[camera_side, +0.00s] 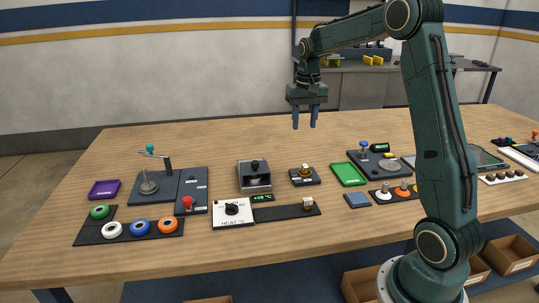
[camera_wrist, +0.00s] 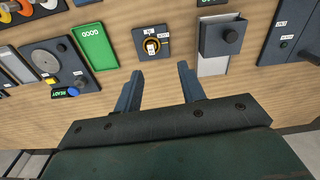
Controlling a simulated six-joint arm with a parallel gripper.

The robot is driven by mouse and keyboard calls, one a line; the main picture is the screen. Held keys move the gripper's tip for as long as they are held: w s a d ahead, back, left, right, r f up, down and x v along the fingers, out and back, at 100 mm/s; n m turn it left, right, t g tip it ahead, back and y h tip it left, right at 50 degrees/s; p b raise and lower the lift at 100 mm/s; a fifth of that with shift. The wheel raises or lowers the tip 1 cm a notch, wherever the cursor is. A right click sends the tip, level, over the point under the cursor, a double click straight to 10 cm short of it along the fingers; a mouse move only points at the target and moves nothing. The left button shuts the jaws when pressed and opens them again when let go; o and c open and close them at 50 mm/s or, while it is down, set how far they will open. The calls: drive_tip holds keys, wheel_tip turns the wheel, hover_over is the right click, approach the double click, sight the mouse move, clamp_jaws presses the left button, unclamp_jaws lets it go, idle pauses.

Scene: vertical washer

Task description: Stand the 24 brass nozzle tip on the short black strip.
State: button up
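A small brass piece with a white label (camera_side: 305,169) sits on a dark square pad right of the heater block. In the wrist view the brass piece (camera_wrist: 152,46) shows from above as an orange-brass ring with a white label on its pad; I cannot read its number surely. A short black strip (camera_side: 280,212) lies nearer the front edge, beside the HEAT dial. A small labelled brass-coloured piece (camera_side: 308,203) is at its right end. My gripper (camera_side: 304,125) is open and empty, pointing down high above the table. Its spread fingers also show in the wrist view (camera_wrist: 160,69).
The grey heater block (camera_side: 254,177) stands left of the brass piece's pad, and a green tray (camera_side: 348,174) lies to its right. The HEAT dial panel (camera_side: 232,212) adjoins the strip. Colored rings on a black holder (camera_side: 130,236) are at left. The table behind the pad is clear.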

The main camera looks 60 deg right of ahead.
drive_tip(key=m, duration=0.1)
hover_over(305, 166)
wheel_tip(305, 166, down, 3)
drive_tip(key=shift+f+g, duration=0.15)
drive_tip(key=shift+g, duration=0.15)
drive_tip(key=shift+f, duration=0.15)
drive_tip(key=shift+f, duration=6.7)
drive_tip(key=shift+c, duration=0.2)
clamp_jaws()
drive_tip(key=shift+r, duration=0.65)
drive_tip(key=shift+r, duration=0.7)
